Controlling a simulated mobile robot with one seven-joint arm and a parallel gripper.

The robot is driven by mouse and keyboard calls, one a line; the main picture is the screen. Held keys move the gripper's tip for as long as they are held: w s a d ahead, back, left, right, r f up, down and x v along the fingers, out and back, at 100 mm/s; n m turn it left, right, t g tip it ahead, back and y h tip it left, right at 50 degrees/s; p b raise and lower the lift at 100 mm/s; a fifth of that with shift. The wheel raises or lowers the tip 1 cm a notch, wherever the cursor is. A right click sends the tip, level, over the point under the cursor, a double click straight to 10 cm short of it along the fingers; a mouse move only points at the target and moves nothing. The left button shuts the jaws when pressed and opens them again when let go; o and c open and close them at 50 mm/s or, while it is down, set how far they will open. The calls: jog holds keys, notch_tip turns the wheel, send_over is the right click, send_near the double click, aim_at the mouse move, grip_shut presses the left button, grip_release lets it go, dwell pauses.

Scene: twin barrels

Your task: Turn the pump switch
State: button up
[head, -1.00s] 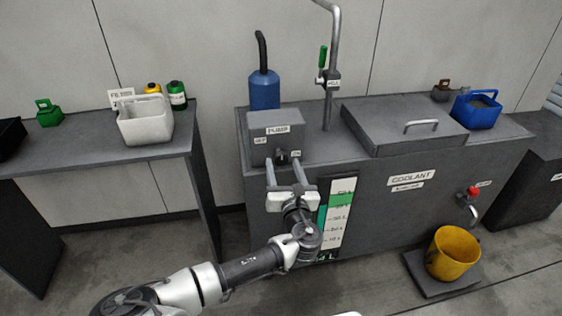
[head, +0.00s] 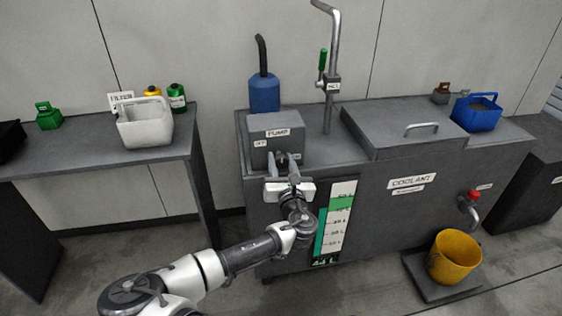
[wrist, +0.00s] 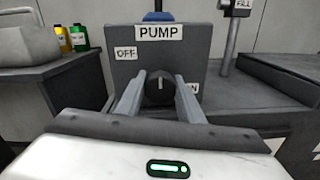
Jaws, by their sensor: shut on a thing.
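The grey pump box (head: 262,148) stands on the left end of the coolant tank, with a PUMP label on its front. Its switch is a dark round knob (wrist: 159,90) between an OFF label (wrist: 126,53) at upper left and a partly hidden ON label (wrist: 194,88) at right. A pale mark on the knob points about straight up. My gripper (head: 288,157) is at the front of the box, shut on the knob, with one finger on each side. In the wrist view my gripper (wrist: 160,84) shows the knob between its fingertips.
The coolant tank (head: 370,215) has a level gauge (head: 335,222) reading 44 L below my gripper. A spout pipe (head: 331,60) and a lid (head: 400,125) are to the right. A blue bottle (head: 264,92) stands behind the box. A side table (head: 80,155) is at left.

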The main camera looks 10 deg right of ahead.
jog(key=shift+m, duration=0.3)
jog(key=m+p, duration=0.1)
jog(key=m, duration=0.1)
jog(key=shift+m+p, duration=0.35)
jog(key=shift+m, duration=0.05)
jog(key=m+p, duration=0.1)
jog(key=m, duration=0.4)
jog(key=shift+d+p, duration=0.1)
jog(key=shift+p, duration=0.3)
jog(key=m+p, duration=0.1)
jog(key=m, duration=0.3)
jog(key=shift+m, duration=0.4)
jog(key=shift+f+m, duration=0.15)
jog(key=shift+m, duration=1.95)
jog(key=o, duration=1.1)
jog(key=shift+c, duration=0.2)
jog(key=shift+s, duration=0.1)
